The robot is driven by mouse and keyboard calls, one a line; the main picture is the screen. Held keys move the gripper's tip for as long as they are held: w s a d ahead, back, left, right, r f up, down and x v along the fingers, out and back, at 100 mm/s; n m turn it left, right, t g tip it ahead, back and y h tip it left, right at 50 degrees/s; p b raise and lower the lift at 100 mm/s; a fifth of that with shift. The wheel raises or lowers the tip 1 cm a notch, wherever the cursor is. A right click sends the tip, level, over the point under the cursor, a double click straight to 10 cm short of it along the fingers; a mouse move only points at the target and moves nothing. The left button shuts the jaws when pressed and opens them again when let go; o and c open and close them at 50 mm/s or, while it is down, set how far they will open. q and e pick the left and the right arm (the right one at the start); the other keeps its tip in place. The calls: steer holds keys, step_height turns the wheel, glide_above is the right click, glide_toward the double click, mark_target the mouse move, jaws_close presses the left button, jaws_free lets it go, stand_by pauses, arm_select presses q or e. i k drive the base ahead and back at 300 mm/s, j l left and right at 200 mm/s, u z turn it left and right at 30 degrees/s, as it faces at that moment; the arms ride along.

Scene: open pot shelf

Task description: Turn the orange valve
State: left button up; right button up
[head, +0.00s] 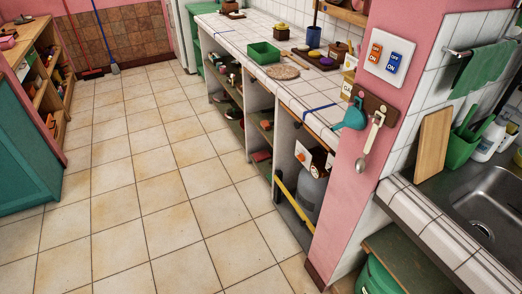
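A small orange part (302,157), which looks like the orange valve, sits on a white plate under the tiled counter, in the open shelf bay nearest the pink pillar. A dark round part is just to its right. A grey gas cylinder (311,192) stands below it in the same bay. The valve is small in the head view, so its exact shape and turn angle cannot be told. Neither of my grippers shows in this view.
A yellow bar (293,207) slants across the bay front below the valve. The pink pillar (345,205) borders the bay on the right, with a blue scoop (352,117) and a spoon hanging on it. The tiled floor (160,205) before the shelf is clear.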

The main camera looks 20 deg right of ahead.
mark_target(301, 158)
steer(key=i+j+u, duration=0.1)
steer(key=i+u, duration=0.25)
steer(key=i, duration=0.9)
steer(key=i+j+z, duration=0.1)
steer(key=i+z, duration=0.35)
steer(key=i+j+z, duration=0.3)
steer(key=i+z, duration=0.2)
steer(key=i+j+z, duration=0.25)
steer(key=z, duration=0.2)
steer(key=i+j+z, duration=0.2)
steer(key=j+z, duration=0.25)
steer(key=l, duration=0.1)
